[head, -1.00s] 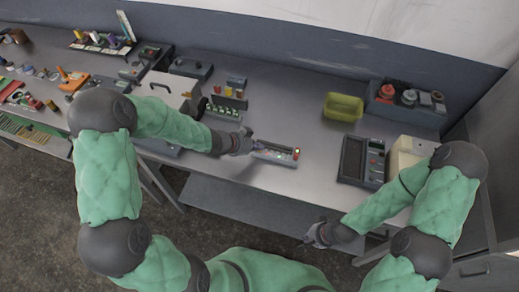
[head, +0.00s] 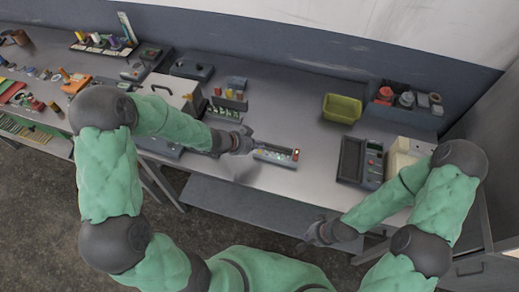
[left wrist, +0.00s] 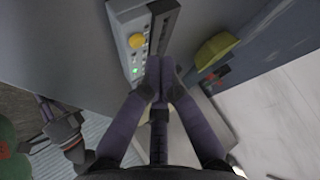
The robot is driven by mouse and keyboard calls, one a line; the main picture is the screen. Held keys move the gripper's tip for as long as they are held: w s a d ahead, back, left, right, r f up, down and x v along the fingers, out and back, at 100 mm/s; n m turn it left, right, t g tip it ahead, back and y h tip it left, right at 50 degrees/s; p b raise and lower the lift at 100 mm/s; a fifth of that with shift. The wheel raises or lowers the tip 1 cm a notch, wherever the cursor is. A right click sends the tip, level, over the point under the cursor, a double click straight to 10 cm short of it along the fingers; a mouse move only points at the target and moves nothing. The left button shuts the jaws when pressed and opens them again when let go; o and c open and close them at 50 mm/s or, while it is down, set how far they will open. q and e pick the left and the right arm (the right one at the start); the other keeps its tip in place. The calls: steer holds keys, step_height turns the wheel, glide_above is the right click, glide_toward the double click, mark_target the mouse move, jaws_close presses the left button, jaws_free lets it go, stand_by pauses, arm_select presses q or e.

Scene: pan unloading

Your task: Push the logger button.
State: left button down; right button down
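A long grey box with a row of small lights (head: 277,155) lies near the front edge of the bench, and it looks like the logger. In the left wrist view the box (left wrist: 122,18) has a round yellow button (left wrist: 137,41) and a lit green light (left wrist: 135,71). My left gripper (head: 252,148) is at the box's left end. Its fingertips (left wrist: 160,62) are together with nothing between them, beside or over the box's edge; contact cannot be told. My right gripper (head: 308,242) hangs low in front of the bench, away from the box, its fingers unclear.
A yellow-green bin (head: 342,108) and a dark device with a panel (head: 361,162) stand to the right. A rack with small bottles (head: 229,101) is behind my left gripper. A white box (head: 166,89) stands at left. Bench space right of the logger is clear.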

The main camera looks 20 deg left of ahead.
mark_target(258, 153)
arm_select(q)
step_height(258, 153, up, 6)
steer(key=p, duration=0.6)
stand_by(0.4)
